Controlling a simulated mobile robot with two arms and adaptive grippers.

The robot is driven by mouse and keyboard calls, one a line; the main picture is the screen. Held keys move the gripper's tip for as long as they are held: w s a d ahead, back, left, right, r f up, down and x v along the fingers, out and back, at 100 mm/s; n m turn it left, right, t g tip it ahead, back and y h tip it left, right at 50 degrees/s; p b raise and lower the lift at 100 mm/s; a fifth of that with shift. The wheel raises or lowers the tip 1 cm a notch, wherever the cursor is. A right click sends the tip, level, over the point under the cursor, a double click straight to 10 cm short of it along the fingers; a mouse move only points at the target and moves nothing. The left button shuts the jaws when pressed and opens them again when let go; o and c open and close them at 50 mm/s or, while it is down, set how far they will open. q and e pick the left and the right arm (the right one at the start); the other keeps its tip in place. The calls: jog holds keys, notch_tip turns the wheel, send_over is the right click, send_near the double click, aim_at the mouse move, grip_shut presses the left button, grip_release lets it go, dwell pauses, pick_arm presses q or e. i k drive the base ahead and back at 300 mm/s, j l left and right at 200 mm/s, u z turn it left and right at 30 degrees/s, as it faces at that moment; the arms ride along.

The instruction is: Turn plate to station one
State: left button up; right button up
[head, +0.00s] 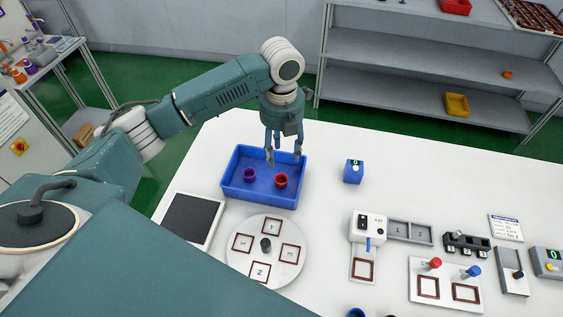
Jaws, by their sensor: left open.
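The plate (285,277) is a white round turntable on the table at the lower middle. A purple pot (249,175) and a red pot (281,181) stand in the bin. My right gripper is not in view.
A dark flat panel (190,219) lies left of the plate. A blue counter box (353,171) stands right of the bin. A white device (368,228), grey compartments (410,232) and a board with red and blue knobs (447,297) are further right. The table's back right is clear.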

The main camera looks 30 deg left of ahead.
aim_at(269, 249)
jog(key=k, duration=2)
